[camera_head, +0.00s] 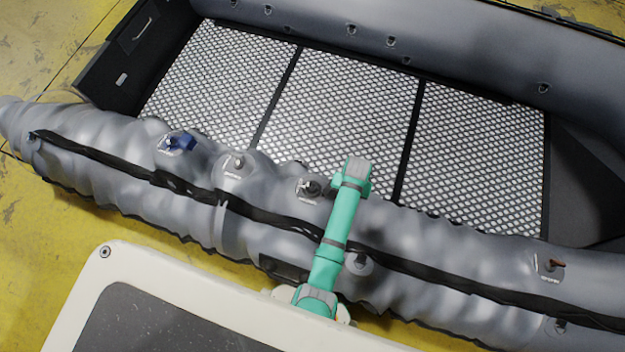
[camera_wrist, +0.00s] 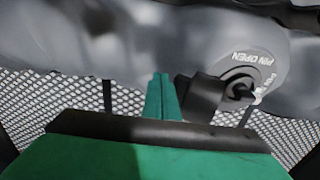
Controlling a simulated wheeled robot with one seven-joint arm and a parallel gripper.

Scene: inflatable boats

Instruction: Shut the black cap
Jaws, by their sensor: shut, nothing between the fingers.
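The black cap (camera_wrist: 201,97) stands open beside its round grey valve (camera_wrist: 241,86), which has "PIN OPEN" lettering on its rim, in the wrist view. The valve's dark centre is uncovered. My gripper (camera_wrist: 162,98) is shut and empty, its green fingertips just left of the cap; I cannot tell whether they touch it. In the head view, the black-capped valve (camera_head: 308,188) sits on the near grey tube, just left of the end of my green arm. My fingers are hidden there.
The near tube carries other valves: one with a blue cap (camera_head: 180,143), a pale one (camera_head: 236,162) and one with a reddish-brown cap (camera_head: 551,264). A black strap (camera_head: 120,172) runs along the tube. The patterned floor panels (camera_head: 340,105) are bare.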

